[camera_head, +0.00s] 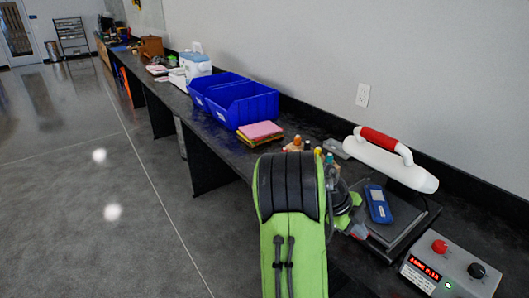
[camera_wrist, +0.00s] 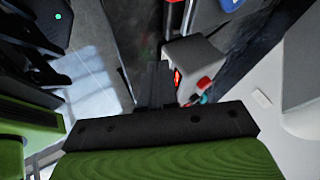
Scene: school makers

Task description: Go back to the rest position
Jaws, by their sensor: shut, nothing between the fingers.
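My green and black arm crosses the front of the head view and ends over the bench. My gripper (camera_head: 357,231) is low beside the dark platform of the heat press (camera_head: 412,222), left of a blue handheld device (camera_head: 378,204). In the wrist view its dark fingers (camera_wrist: 154,88) are together with nothing between them. My arm hides part of the bench and part of the gripper.
A grey control box (camera_head: 450,268) with red and black knobs stands at the front right. The press's white arm with red grip (camera_head: 379,137) rises behind. Colored pads (camera_head: 260,131), small bottles (camera_head: 318,151) and blue bins (camera_head: 243,103) line the black bench. The floor at left is clear.

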